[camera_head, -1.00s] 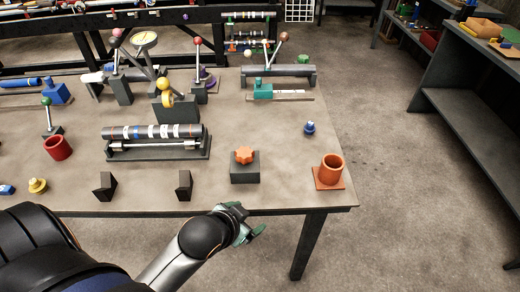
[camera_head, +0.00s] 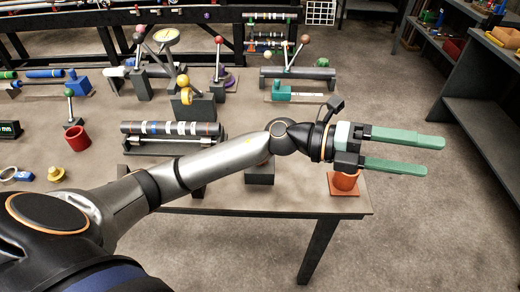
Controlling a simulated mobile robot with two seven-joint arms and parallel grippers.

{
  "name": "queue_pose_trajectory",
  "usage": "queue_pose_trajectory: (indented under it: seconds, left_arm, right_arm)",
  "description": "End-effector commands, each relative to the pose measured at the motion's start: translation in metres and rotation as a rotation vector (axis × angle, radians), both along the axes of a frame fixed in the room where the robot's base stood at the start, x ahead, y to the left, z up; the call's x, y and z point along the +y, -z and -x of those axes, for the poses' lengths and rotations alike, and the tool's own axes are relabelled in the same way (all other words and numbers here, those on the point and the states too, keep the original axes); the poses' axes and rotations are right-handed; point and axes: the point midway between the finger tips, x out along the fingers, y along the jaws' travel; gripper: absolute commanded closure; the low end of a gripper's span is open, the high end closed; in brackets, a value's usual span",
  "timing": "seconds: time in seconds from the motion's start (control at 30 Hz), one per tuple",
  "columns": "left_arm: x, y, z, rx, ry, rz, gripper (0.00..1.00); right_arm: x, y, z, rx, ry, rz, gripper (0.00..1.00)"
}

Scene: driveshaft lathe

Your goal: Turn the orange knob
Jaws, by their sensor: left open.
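My right gripper is not in view.
A roller stand (camera_head: 172,130), a red cup (camera_head: 77,138) and several levers stand on the table (camera_head: 225,204). Shelves (camera_head: 485,130) stand at right.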

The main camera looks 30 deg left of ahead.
Motion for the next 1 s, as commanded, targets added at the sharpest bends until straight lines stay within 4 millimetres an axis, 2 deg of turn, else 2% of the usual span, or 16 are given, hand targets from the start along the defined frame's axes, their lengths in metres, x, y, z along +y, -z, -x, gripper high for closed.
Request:
queue_pose_trajectory:
  seconds: [0.07, 0.17, 0.27, 0.37, 0.5, 0.6, 0.7, 0.8, 0.87, 1.0]
  left_arm:
    - [0.003, 0.022, 0.002, -0.085, 0.087, -0.206, 0.12]
    - [0.022, 0.056, -0.001, -0.148, 0.178, -0.476, 0.12]
    - [0.061, 0.085, -0.011, -0.171, 0.236, -0.759, 0.12]
    - [0.118, 0.104, -0.026, -0.147, 0.260, -1.044, 0.12]
    - [0.207, 0.106, -0.041, -0.044, 0.245, -1.391, 0.12]
    - [0.258, 0.096, -0.045, 0.045, 0.216, -1.565, 0.12]
    - [0.290, 0.086, -0.043, 0.116, 0.196, -1.669, 0.12]
    - [0.306, 0.082, -0.041, 0.154, 0.186, -1.717, 0.12]
    - [0.309, 0.084, -0.040, 0.163, 0.186, -1.727, 0.12]
    - [0.309, 0.100, -0.040, 0.165, 0.189, -1.727, 0.12]
  right_arm:
    - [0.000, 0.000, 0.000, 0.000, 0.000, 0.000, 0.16]
    - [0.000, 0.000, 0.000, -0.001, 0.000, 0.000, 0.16]
    - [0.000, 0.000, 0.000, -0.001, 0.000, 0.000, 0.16]
    - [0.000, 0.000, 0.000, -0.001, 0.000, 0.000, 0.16]
    - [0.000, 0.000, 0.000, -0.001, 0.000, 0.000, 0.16]
    - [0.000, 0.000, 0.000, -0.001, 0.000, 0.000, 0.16]
    - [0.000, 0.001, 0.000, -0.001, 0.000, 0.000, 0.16]
    - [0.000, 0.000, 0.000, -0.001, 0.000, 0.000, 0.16]
    - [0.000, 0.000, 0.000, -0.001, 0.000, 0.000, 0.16]
    - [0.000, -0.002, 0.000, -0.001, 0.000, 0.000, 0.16]
